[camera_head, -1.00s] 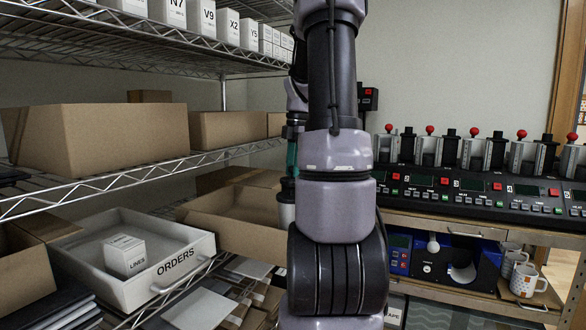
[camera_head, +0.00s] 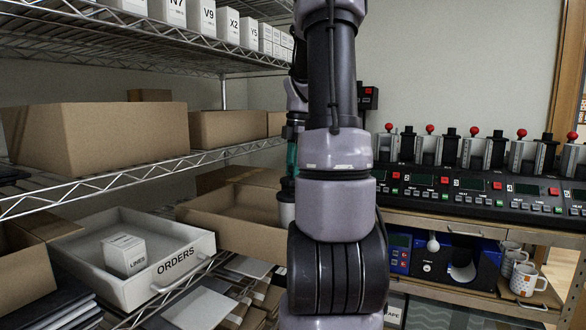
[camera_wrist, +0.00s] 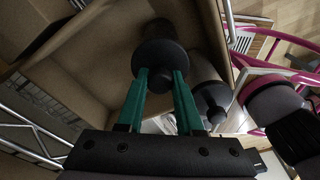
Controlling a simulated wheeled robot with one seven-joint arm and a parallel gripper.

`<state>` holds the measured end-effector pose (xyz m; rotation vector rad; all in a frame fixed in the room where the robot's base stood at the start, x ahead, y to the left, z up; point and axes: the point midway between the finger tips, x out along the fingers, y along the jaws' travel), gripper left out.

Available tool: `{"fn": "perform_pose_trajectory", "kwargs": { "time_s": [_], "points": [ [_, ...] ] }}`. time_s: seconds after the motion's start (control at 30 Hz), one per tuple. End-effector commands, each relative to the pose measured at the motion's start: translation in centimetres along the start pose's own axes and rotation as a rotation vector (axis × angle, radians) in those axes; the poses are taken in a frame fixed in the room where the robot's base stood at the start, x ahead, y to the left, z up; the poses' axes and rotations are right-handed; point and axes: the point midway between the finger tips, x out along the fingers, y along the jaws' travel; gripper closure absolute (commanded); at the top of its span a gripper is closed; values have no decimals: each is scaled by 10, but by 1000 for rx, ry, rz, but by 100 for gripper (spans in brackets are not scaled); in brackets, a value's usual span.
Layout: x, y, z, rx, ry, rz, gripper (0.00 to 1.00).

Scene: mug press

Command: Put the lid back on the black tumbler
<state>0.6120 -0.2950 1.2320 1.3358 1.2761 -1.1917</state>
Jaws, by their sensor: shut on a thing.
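My gripper (camera_wrist: 160,82) has green fingers and is shut on the narrow knob of a round black lid (camera_wrist: 160,56) in the wrist view. A dark narrower body, seemingly the black tumbler (camera_wrist: 158,28), shows just beyond the lid and in line with it. I cannot tell whether lid and tumbler touch. A grey tumbler (camera_wrist: 204,68) with a black knobbed lid stands close to the right. In the head view my gripper (camera_head: 291,172) is partly hidden behind my arm, over the open cardboard box. A pale cylinder (camera_head: 287,213) shows below it.
The open cardboard box (camera_head: 205,228) has walls close around the gripper. Wire shelving rises above it. A white ORDERS bin (camera_head: 190,262) stands to the left. A row of presses (camera_head: 480,190) and patterned mugs (camera_head: 527,281) are on the right.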

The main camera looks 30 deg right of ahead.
Motion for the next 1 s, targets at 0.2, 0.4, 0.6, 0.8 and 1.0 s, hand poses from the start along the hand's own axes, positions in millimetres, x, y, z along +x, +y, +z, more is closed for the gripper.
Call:
{"fn": "perform_pose_trajectory", "kwargs": {
  "time_s": [0.2,0.4,0.6,0.8,1.0],
  "points": [
    [0,0,0,0,0,0,100],
    [0,0,0,0,0,0,34],
    [0,0,0,0,0,0,30],
    [0,0,0,0,0,0,0],
    [-1,0,0,0,0,0,0]
  ]
}}
